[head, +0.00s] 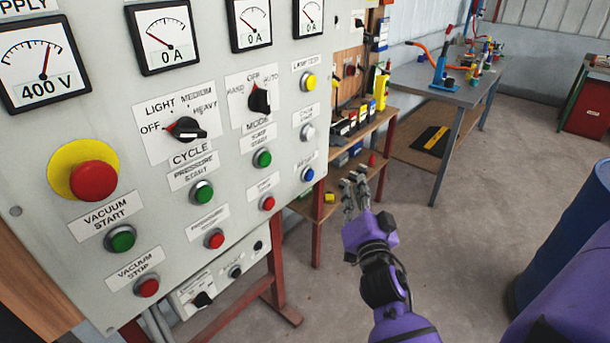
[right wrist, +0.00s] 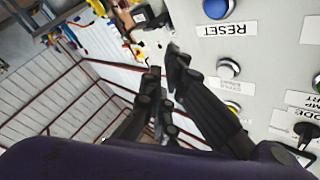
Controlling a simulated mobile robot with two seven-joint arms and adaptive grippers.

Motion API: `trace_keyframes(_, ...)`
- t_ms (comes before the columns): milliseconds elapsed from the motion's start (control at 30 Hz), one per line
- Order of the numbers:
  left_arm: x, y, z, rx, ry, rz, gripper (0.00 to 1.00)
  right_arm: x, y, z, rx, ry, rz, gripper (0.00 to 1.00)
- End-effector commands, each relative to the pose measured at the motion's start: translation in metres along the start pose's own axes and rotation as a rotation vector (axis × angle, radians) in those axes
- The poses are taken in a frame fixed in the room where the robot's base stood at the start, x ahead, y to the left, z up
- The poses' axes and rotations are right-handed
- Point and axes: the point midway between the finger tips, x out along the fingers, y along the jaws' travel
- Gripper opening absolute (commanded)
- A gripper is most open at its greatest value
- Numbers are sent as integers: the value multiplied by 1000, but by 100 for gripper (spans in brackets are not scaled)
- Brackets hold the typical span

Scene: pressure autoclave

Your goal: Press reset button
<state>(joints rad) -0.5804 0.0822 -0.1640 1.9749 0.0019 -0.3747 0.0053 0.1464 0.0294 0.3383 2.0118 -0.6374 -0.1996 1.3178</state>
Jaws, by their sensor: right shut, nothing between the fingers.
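The reset button is a blue round button (head: 307,174) in a metal ring, low at the right edge of the grey control panel (head: 230,210), with its label just above it. In the right wrist view the blue button (right wrist: 217,8) shows at the top edge, beside an upside-down RESET label. My right gripper (head: 353,182), on a purple arm, is shut and empty. In the head view it appears right of the blue button, apart from it. In the right wrist view its fingertips (right wrist: 164,62) are left of and below the button. My left gripper is not in view.
A white button (head: 307,132) and a yellow lamp-test button (head: 309,82) sit above the blue one; a red button (head: 267,203) is to its left. A wooden shelf (head: 350,160) with tools stands behind the gripper. A blue barrel (head: 575,230) stands right; floor between is clear.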

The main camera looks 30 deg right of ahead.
Motion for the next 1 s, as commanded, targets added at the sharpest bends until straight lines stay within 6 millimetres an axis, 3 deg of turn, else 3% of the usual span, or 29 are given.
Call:
trace_keyframes(467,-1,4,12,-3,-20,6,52,4,-3,4,9,-2,-1,0)
trace_keyframes(1000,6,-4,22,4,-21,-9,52,51,-37,39,9,-2,1,0)
